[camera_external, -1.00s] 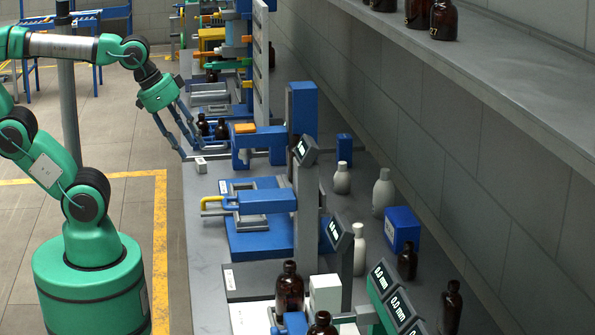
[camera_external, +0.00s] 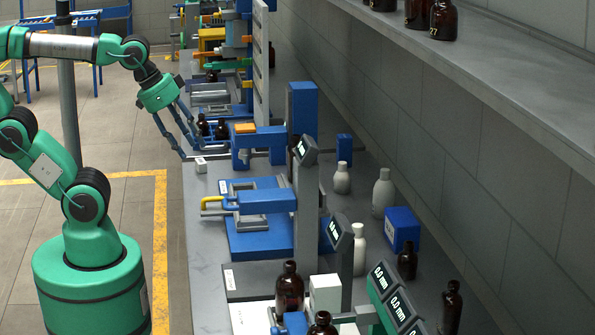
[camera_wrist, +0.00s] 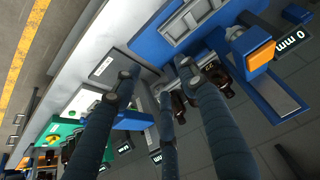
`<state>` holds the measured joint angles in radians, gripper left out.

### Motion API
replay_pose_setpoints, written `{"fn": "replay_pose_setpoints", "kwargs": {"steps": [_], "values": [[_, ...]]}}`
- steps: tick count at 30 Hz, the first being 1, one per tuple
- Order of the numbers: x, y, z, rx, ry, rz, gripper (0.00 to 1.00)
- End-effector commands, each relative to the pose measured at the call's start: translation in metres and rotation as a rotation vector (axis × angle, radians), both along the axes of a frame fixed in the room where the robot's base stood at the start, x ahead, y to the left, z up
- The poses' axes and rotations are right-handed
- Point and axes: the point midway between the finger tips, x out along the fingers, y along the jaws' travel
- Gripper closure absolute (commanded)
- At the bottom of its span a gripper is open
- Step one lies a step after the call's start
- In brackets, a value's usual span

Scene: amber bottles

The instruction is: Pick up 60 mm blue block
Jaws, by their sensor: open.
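A blue box-shaped block (camera_external: 402,229) with a pale label sits on the bench near the wall, right of a white bottle. A smaller blue block (camera_external: 344,147) stands farther back; I cannot read a size on either. My gripper (camera_external: 191,148) is over the bench's left edge, far to the left of both blocks. Its fingers are spread and empty, pointing down. In the wrist view my gripper (camera_wrist: 158,82) shows its fingers apart, with dark bottles partly hidden behind them.
Two amber bottles (camera_external: 212,129) stand just right of my fingers. A small white box (camera_external: 200,165) lies below them. Blue fixtures (camera_external: 262,240) and grey posts with displays stand between my gripper and the larger block. A shelf (camera_external: 480,70) overhangs the right side.

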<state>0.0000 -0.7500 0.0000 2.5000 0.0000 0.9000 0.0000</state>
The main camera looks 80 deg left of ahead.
Motion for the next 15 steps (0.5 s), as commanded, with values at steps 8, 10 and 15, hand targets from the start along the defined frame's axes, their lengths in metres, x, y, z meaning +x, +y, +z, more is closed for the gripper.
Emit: {"fn": "replay_pose_setpoints", "kwargs": {"steps": [8, 10, 15], "values": [[0.0, 0.0, 0.0, 0.0, 0.0, 0.0, 0.32], [0.0, 0.0, 0.0, 0.0, 0.0, 0.0, 0.32], [0.0033, 0.0022, 0.003, -0.003, 0.003, 0.011, 0.32]]}}
